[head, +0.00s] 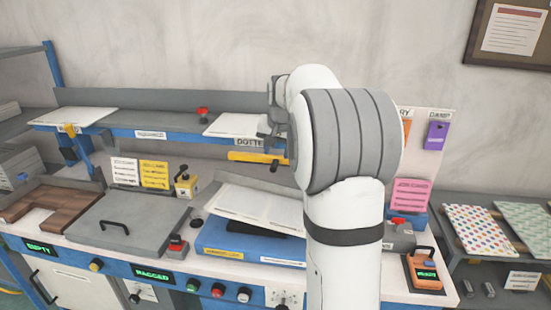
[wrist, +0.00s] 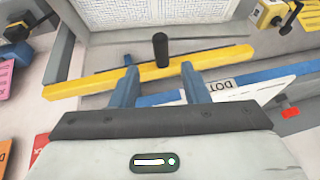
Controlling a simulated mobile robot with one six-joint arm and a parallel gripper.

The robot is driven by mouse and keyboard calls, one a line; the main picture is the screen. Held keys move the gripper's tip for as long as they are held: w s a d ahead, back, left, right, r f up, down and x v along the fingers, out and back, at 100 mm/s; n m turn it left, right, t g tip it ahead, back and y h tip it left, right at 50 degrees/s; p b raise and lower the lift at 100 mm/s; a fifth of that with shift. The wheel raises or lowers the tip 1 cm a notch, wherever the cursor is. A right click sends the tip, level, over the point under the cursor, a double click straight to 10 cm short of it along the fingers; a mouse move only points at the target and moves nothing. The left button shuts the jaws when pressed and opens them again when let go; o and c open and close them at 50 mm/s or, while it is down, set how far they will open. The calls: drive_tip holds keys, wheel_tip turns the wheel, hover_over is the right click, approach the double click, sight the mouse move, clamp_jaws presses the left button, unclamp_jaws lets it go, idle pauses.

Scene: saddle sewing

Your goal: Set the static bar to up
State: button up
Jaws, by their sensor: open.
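A long yellow bar, seemingly the static bar (head: 250,157), sits below the shelf front in the head view, roughly level. Its right part is hidden behind my arm. In the wrist view the yellow bar (wrist: 85,86) crosses the picture at a slant, with a black knob (wrist: 160,48) on its middle. My gripper (wrist: 160,72) is open, its two blue fingers reaching to the bar's near edge, one on each side of the knob. I cannot tell whether they touch the bar. The fingertips are not clear in the head view.
A sheet (head: 255,206) lies over a blue unit (head: 230,240) below the bar. A yellow box with a black lever (head: 185,182) stands to the left. The shelf (head: 190,138) with a red button (head: 202,112) runs behind. A grey lidded panel (head: 130,222) is at left.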

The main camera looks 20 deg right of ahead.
sight(274, 164)
drive_tip(key=p+x, duration=0.1)
drive_tip(key=x, duration=0.5)
drive_tip(key=shift+f, duration=0.15)
drive_tip(key=shift+a, duration=0.1)
clamp_jaws()
